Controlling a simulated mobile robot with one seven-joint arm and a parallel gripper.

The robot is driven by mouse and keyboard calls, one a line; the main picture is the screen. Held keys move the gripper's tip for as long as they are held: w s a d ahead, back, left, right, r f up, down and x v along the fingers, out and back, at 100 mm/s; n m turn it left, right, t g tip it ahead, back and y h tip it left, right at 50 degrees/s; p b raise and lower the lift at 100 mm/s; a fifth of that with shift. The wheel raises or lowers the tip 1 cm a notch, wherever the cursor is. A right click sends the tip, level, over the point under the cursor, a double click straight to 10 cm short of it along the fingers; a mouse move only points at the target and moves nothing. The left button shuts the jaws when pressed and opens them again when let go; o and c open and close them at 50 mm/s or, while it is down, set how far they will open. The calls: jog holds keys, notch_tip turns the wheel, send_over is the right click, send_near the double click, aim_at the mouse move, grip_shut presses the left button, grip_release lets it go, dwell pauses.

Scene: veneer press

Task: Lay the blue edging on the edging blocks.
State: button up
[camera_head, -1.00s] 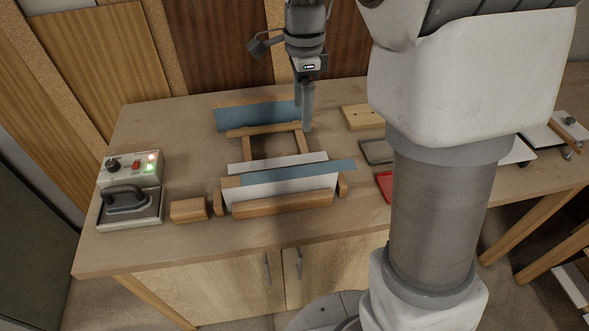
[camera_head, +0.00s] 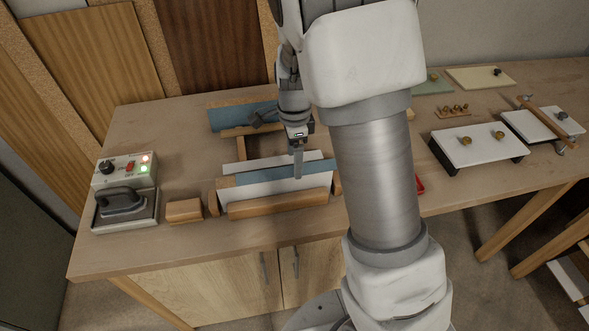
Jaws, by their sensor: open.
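A long blue strip (camera_head: 255,178) lies along the top of a white board (camera_head: 270,188) in the wooden frame at the front of the bench.
A wooden bar (camera_head: 278,203) runs along the frame's front. A loose wooden block (camera_head: 185,210) and a control box with an iron (camera_head: 124,197) stand left. My arm hides much of the bench's middle right. A white board with brass knobs (camera_head: 478,146) lies further right.

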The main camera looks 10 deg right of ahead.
jog(key=shift+f, duration=0.95)
grip_shut()
jog(key=shift+r, duration=0.1)
